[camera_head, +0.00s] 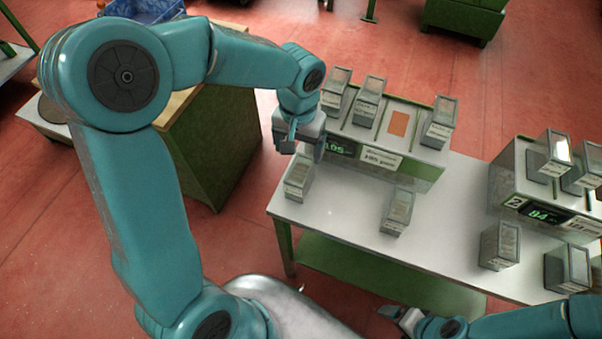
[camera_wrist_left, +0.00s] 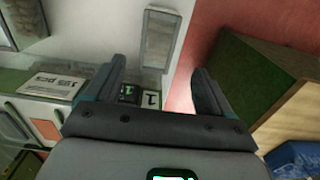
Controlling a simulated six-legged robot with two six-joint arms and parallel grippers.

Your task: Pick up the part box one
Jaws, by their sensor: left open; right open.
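Several narrow grey boxes with clear windowed tops are in the head view, and I cannot tell by a label which is part box one. One box (camera_head: 299,175) stands at the table's left end, before the counting station. It also shows in the left wrist view (camera_wrist_left: 159,40), beyond and between the fingertips. My left gripper (camera_head: 303,143) is open and empty, above and behind this box, by the station's left end; its fingers also show in the left wrist view (camera_wrist_left: 155,78). My right gripper (camera_head: 396,314) is open and empty low in the head view, before the table.
The counting station (camera_head: 420,172) has a green display, boxes on top and an orange square; a "1" plate (camera_wrist_left: 151,98) shows on it. Another box (camera_head: 397,212) stands on the white table (camera_head: 340,215). A second station (camera_head: 525,195) is at right. A green cabinet (camera_head: 215,145) stands left.

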